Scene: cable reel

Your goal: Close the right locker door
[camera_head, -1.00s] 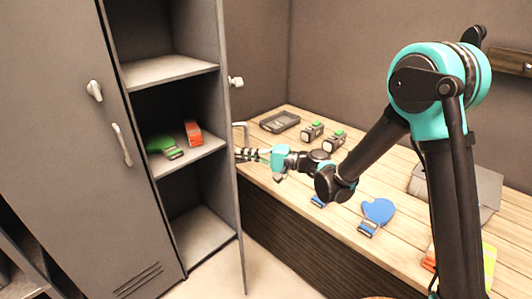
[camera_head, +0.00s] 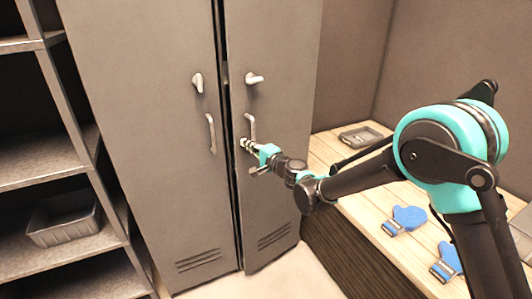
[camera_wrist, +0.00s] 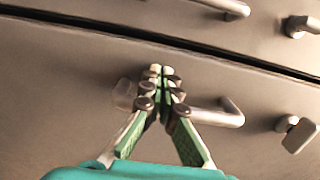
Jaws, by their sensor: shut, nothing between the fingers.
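The right locker door (camera_head: 283,185) is swung nearly flush with the locker front in the head view. A narrow dark gap shows along its left edge, beside the left door (camera_head: 160,140). The right door's handle (camera_head: 251,127) and its knob (camera_head: 254,78) face me. My gripper (camera_head: 246,145) is at the lower part of that handle. In the wrist view the gripper (camera_wrist: 160,74) is shut and empty, its fingertips at or very near the door face beside the handle (camera_wrist: 222,113). I cannot tell whether they touch. The locker's inside is hidden.
Open shelving with a grey bin (camera_head: 64,218) stands at the left. A wooden workbench (camera_head: 350,205) is to the right of the locker, with blue gloves (camera_head: 408,218) and a dark tray (camera_head: 360,137) on it. Bare floor (camera_head: 300,275) lies in front.

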